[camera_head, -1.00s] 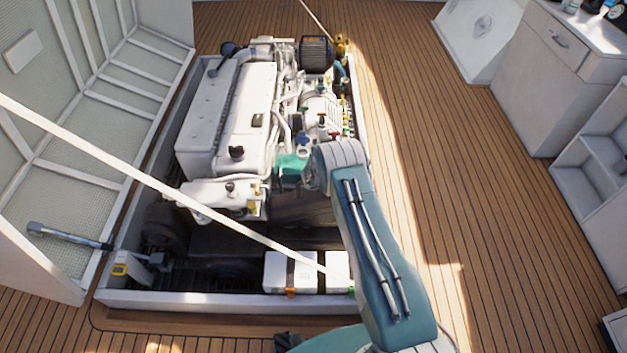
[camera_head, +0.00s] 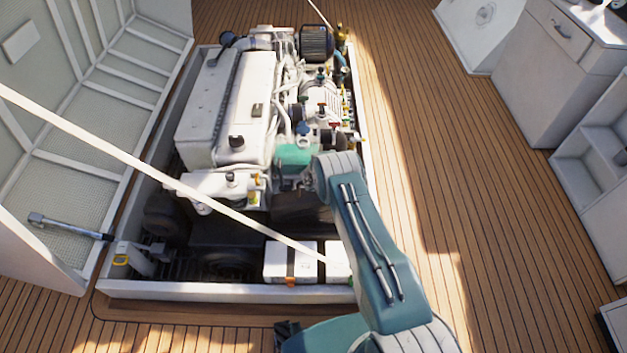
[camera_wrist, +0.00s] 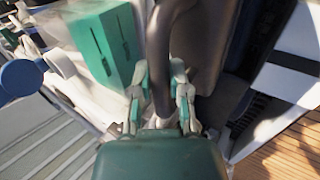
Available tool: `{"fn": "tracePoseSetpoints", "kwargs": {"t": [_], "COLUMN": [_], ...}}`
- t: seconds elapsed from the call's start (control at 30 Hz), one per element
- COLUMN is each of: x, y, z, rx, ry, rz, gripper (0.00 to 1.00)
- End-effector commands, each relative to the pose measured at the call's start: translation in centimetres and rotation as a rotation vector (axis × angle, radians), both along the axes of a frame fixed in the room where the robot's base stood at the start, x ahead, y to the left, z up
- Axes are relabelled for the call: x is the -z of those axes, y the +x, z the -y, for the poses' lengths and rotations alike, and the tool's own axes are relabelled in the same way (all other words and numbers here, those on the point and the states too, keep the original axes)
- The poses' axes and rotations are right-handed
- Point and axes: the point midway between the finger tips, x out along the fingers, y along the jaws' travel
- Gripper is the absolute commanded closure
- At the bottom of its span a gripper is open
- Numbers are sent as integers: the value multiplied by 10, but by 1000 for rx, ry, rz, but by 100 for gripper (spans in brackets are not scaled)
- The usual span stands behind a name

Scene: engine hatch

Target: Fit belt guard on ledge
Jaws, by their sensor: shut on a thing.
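My gripper (camera_wrist: 160,78) is shut on a dark grey-brown piece with a curved bar (camera_wrist: 159,55) between the fingers. It looks like the belt guard, and its broad dark panel (camera_wrist: 212,40) fills the upper middle of the wrist view. A dark shape (camera_head: 303,207) shows just below the wrist, probably the held guard. I cannot make out the ledge or whether the guard touches it.
White boxes with dark straps (camera_head: 291,262) lie at the near edge of the hatch. A pale strut (camera_head: 130,145) crosses the view diagonally. The deck (camera_head: 480,200) to the right is clear.

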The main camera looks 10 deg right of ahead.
Motion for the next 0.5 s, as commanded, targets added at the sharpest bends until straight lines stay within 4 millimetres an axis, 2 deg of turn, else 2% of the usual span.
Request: {"fn": "tracePoseSetpoints", "kwargs": {"t": [0.2,0.5], "x": [11,13], "y": [2,10], "z": [0,2], "rx": [0,2], "ry": [1,-1], "rz": [4,5], "gripper": [100,100]}}
